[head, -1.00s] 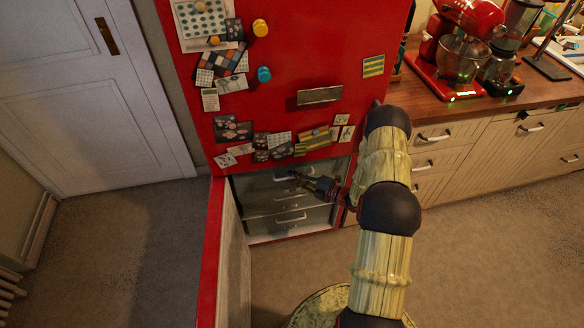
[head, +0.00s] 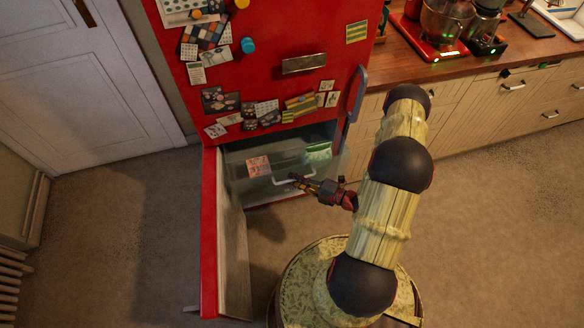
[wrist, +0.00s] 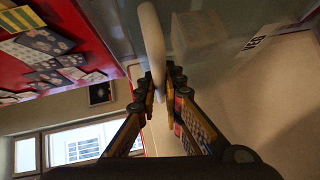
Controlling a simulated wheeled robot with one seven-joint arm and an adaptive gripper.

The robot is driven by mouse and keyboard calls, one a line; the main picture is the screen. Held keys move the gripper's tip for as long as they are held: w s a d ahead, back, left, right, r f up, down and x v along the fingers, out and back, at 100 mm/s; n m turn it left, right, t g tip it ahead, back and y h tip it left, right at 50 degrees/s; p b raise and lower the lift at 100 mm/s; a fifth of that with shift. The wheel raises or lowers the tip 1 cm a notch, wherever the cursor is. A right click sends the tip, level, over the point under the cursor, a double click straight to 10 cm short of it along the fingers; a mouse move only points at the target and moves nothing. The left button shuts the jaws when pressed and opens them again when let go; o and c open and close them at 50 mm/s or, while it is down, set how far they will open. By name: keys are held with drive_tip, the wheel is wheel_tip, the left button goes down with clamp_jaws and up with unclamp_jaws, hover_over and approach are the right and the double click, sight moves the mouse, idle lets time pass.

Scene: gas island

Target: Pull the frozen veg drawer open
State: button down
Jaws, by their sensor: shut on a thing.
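The freezer drawer (head: 246,184) is a clear, greyish box that sticks out from the lower compartment of the red fridge (head: 260,70). A pinkish packet (head: 258,166) and a green packet (head: 318,152) show in it; I cannot read a label naming it frozen veg. My gripper (head: 296,178) is shut on the drawer's pale handle (head: 280,181). In the wrist view the handle (wrist: 152,40) runs between the two fingers of my gripper (wrist: 160,88). Drawers below the open one are hidden.
The red freezer door (head: 210,240) stands open to the left of the drawer. A wooden counter (head: 400,65) with cream cabinets (head: 450,115) is on the right. The floor (head: 120,260) to the left is clear.

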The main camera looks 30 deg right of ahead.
drive_tip(key=shift+s+a, duration=0.2)
drive_tip(key=shift+s, duration=0.45)
drive_tip(key=shift+s+a, duration=0.15)
drive_tip(key=shift+s, duration=0.5)
drive_tip(key=c, duration=1.9)
unclamp_jaws()
drive_tip(key=v, duration=1.2)
